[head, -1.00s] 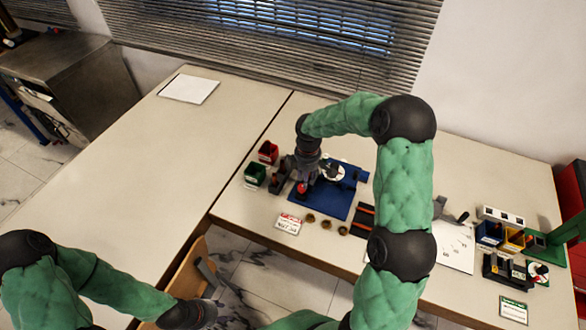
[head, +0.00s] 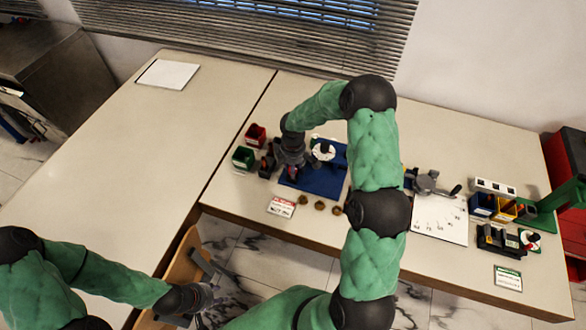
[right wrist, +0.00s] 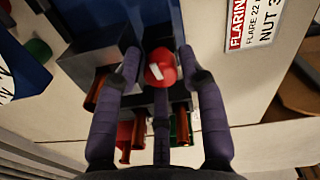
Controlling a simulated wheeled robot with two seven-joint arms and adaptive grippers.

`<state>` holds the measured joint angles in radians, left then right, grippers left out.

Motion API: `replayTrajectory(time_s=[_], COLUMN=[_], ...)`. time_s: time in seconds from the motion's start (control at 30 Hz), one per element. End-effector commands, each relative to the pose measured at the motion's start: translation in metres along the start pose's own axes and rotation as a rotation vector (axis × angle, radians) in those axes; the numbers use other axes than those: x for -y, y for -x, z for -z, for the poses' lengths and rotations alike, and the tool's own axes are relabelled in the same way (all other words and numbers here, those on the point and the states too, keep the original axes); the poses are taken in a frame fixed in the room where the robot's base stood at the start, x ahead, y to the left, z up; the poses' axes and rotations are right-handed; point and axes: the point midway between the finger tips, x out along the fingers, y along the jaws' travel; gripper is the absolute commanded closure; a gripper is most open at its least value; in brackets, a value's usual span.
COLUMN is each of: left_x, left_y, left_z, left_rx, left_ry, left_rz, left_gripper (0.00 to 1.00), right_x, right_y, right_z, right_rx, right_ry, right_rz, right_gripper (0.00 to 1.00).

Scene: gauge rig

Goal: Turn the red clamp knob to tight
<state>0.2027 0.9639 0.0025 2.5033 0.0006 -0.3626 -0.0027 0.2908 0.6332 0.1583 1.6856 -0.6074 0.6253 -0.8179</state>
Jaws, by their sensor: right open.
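The red clamp knob (right wrist: 160,68) has a white mark on top and sits on a grey fixture. In the head view my right gripper (head: 291,163) is over the left side of the blue board (head: 326,182) and hides the knob. My left gripper (head: 200,302) is low at the left, off the table's front edge and far from the knob; its fingers are unclear.
A red bin (head: 255,135) and a green bin (head: 243,157) stand just left of the fixture. A white-faced dial (head: 323,150) is on the board. A label card (head: 281,206) and several brass nuts (head: 320,206) lie in front. The left table is mostly clear.

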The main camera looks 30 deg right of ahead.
Motion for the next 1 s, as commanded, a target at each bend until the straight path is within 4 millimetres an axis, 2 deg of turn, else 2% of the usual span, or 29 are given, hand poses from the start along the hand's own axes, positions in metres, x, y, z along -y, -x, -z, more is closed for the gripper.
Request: replayTrajectory(time_s=[0.33,0.37,0.4,0.5,0.7,1.0], left_x=[0.0002,0.0002,0.0002,0.0002,0.0005,0.0034], left_y=[-0.0004,-0.0004,-0.0004,-0.0005,-0.0014,-0.0095], left_z=[0.0001,0.0001,0.0001,0.0001,0.0001,0.0004], left_rx=[0.0,0.0,0.0,0.0,0.0,0.0], left_ry=[0.0,0.0,0.0,0.0,0.0,0.0], left_rz=[0.0,0.0,0.0,0.0,0.0,0.0], left_gripper=[0.6,0.6,0.6,0.6,0.6,0.6], right_x=[-0.0005,-0.0005,-0.0004,-0.0003,-0.0003,-0.0003], right_y=[-0.0034,-0.0034,-0.0034,-0.0035,-0.0037,-0.0041], right_z=[0.0,0.0,0.0,-0.0001,-0.0004,-0.0011], right_rx=[0.0,0.0,0.0,0.0,0.001,0.006], right_ry=[0.0,0.0,0.0,0.0,-0.01,-0.16], right_rz=[-0.001,-0.001,-0.001,-0.001,-0.001,-0.001], right_gripper=[0.59,0.65,0.76,1.0,1.0,1.0])
